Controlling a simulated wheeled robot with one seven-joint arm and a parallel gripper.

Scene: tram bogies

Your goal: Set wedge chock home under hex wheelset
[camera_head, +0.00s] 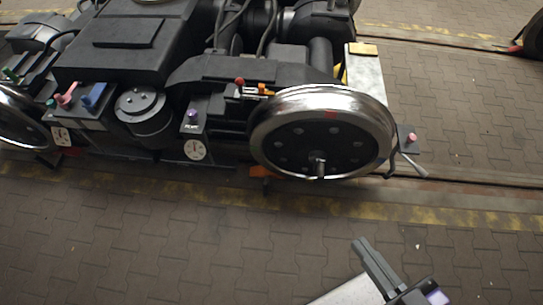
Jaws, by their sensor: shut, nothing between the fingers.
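A large steel wheel (322,132) with a shiny rim and a dark bolted face stands at the near right of the bogie. I cannot tell for certain that it is the hex wheelset. A small orange piece (262,172), which looks like the wedge chock, sits low at the wheel's left side by the rail. It is partly in shadow, and I cannot tell whether it touches the tread. My gripper (361,243) is at the bottom right, over the paving in the picture, below the wheel and apart from it. Its fingers are together and empty.
The dark bogie frame (130,45) fills the upper left, with gauges, coloured knobs and another wheel (18,122) at the left edge. A lever (412,165) juts out right of the near wheel. Brick paving (150,240) in front is clear.

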